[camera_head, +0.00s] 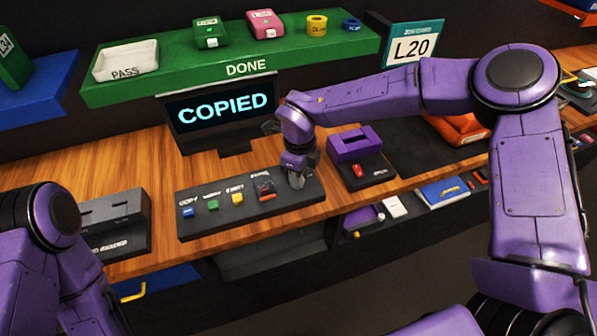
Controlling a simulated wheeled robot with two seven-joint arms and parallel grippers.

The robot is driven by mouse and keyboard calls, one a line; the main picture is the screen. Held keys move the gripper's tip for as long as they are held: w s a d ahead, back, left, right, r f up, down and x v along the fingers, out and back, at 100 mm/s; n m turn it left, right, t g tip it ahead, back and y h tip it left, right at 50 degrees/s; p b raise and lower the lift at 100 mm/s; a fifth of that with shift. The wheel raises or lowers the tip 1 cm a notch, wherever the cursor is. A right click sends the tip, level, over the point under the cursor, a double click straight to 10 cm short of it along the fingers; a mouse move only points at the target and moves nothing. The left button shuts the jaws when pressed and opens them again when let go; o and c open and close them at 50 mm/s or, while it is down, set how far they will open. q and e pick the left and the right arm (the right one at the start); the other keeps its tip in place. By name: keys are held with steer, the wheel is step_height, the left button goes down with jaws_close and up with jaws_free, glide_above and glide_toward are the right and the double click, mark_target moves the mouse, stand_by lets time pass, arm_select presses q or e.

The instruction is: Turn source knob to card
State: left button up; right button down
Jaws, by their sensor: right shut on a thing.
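A dark control panel (240,218) sits on the wooden desk with a blue button (188,212), a green button (213,205) and a yellow button (237,198). A small dark part with reddish marks (266,190) is at the panel's right half. My right gripper (297,180) points down at the panel's right end and is shut on what appears to be the source knob, which the fingers mostly hide. Its pointing direction cannot be read. A monitor (222,112) behind the panel reads COPIED. My left arm shows at the left, but its gripper is out of view.
A purple-topped device with a red button (358,170) stands right of the panel. A grey slotted box (112,218) stands at the left. A green DONE shelf (180,80) with a white PASS tray (125,61) hangs above. Bare desk (150,176) lies behind the slotted box.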

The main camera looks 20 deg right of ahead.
steer(key=shift+r, duration=0.1)
steer(key=c, duration=0.9)
jaws_free()
steer(key=shift+o, duration=0.2)
steer(key=shift+r, duration=0.3)
step_height(320, 180, up, 10)
steer(key=b, duration=0.2)
